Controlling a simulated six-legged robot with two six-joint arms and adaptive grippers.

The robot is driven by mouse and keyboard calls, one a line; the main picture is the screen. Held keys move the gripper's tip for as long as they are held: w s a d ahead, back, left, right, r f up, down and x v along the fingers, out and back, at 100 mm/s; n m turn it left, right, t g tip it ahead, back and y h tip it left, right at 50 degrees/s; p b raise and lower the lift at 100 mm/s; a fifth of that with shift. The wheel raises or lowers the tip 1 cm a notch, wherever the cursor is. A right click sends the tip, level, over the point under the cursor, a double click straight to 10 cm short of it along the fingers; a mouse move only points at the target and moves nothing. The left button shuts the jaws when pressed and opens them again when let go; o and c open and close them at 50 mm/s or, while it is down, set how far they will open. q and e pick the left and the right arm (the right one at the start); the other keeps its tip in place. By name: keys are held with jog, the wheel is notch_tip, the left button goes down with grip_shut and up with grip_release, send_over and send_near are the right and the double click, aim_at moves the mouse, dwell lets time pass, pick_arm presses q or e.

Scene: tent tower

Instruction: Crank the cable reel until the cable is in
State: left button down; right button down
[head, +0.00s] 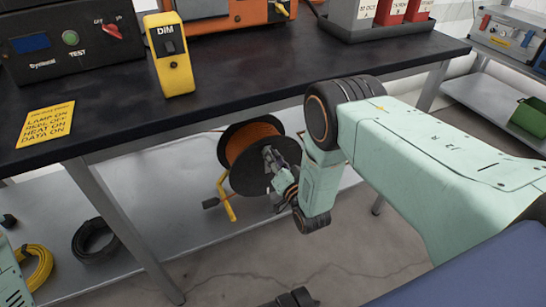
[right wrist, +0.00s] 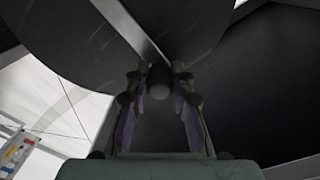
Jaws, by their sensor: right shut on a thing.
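The cable reel (head: 248,150) stands below the bench top, with orange cable wound between dark round flanges on a yellow frame (head: 226,195). My right gripper (head: 275,160) is at the reel's near flange. In the right wrist view the gripper (right wrist: 160,85) is shut on a dark round knob (right wrist: 160,77), the crank handle, in front of the dark flange (right wrist: 90,40). A pale bar crosses the flange behind the knob. How much cable is still off the reel cannot be told. My left gripper is not clearly in view.
The black bench top (head: 240,85) overhangs the reel, with a bench leg (head: 125,235) to the left. A yellow DIM box (head: 170,55) and a yellow note card (head: 45,122) are on the bench. Coiled cables (head: 95,240) lie on the lower shelf.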

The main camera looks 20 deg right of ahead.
jog(key=c, duration=1.2)
grip_release()
jog(key=shift+d+f, duration=0.15)
jog(key=shift+o, duration=0.3)
jog(key=s, duration=1.2)
jog(key=shift+d+r, duration=0.2)
